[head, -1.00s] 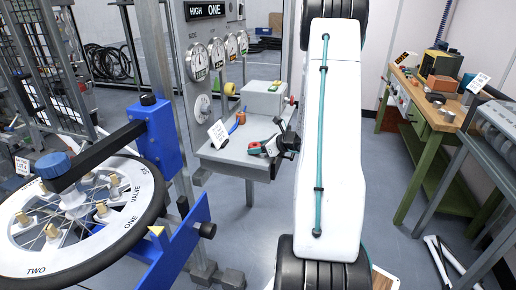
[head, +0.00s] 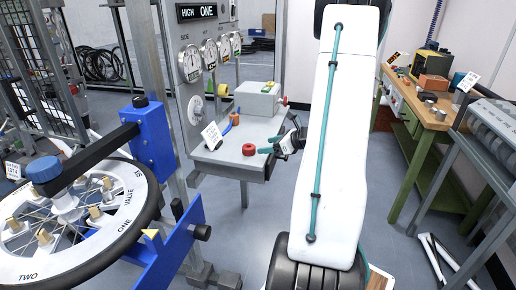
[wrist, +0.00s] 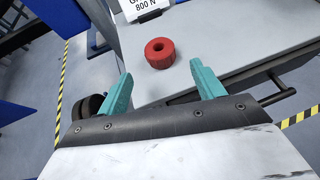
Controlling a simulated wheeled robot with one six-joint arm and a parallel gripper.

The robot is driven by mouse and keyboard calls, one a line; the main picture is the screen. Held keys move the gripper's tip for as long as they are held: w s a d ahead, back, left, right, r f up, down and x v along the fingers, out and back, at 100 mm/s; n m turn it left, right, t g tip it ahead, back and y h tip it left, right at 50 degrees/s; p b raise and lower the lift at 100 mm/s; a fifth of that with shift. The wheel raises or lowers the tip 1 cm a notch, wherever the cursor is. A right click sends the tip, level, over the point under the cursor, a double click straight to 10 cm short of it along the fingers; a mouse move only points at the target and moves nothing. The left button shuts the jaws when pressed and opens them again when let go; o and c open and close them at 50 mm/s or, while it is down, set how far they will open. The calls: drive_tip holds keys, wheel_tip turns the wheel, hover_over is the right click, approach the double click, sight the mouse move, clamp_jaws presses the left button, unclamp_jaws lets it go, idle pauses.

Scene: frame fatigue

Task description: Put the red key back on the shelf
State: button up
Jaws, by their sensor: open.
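The red key (head: 249,150), a short round red piece with a hole in its top, lies on the grey shelf (head: 222,157) near its front edge. In the wrist view the red key (wrist: 160,53) rests on the shelf surface (wrist: 215,42), just beyond and between the lines of my fingertips. My gripper (head: 268,144) is open and empty, to the right of the key in the head view. Its two teal fingers (wrist: 161,72) stand apart in the wrist view, with a gap to the key.
A white card (head: 211,136), a blue-and-orange tool (head: 230,124) and a grey box (head: 257,98) with a red knob stand on the shelf. A gauge panel (head: 205,60) rises behind its left side. A spoked wheel (head: 130,215) is at left, a wooden bench (head: 425,112) at right.

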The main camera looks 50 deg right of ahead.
drive_tip(key=a+r+n+g+y, duration=0.2)
drive_tip(key=a+r+n, duration=0.25)
drive_tip(key=a, duration=0.45)
drive_tip(key=a+r+n+g+y, duration=0.1)
drive_tip(key=a+r+n+g, duration=0.25)
drive_tip(key=a+n, duration=0.4)
drive_tip(key=a+r+n+g+y, duration=0.2)
drive_tip(key=a+r+n, duration=0.25)
drive_tip(key=a, duration=0.65)
drive_tip(key=s+a+r+n+g+h, duration=0.2)
drive_tip(key=s+a+n+h, duration=0.1)
drive_tip(key=s+a+n, duration=0.3)
drive_tip(key=s+a+r+n+g+h, duration=0.1)
drive_tip(key=s+a+r+n+h, duration=0.2)
drive_tip(key=s+a+n, duration=0.4)
drive_tip(key=shift+s+n+g+h, duration=0.35)
drive_tip(key=shift+s+n+h, duration=0.25)
drive_tip(key=shift+s+n, duration=1.9)
drive_tip(key=shift+s+m, duration=0.25)
